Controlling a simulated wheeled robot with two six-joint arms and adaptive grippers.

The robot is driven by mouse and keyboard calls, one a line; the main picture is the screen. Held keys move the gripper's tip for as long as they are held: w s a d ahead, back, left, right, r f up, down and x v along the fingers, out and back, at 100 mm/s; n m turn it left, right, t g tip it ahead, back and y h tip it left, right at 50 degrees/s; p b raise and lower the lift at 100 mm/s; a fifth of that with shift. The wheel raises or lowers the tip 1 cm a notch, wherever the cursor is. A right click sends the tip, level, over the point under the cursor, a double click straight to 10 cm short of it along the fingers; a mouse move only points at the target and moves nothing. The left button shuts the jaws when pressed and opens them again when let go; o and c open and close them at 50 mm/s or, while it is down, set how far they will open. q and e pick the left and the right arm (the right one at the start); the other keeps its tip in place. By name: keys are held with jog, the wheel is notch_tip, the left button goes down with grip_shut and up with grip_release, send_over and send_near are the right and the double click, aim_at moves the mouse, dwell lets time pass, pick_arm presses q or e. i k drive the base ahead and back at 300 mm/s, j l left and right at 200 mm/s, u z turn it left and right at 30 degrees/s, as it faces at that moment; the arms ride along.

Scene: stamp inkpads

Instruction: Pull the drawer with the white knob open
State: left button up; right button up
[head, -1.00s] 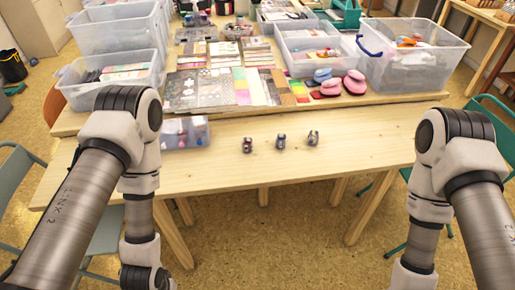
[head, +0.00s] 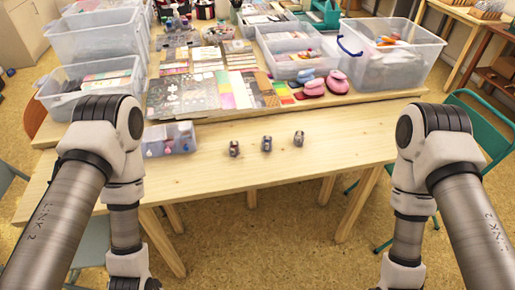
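My two arms hang down on the left and right of the view, in front of the table. Both grippers are outside the picture, below its lower edge.
Chairs (head: 488,125) stand at the sides. The table's front right is bare.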

aim_at(150, 149)
jog(key=u, duration=0.95)
jog(key=k+j+z, duration=0.2)
jog(key=z, duration=0.2)
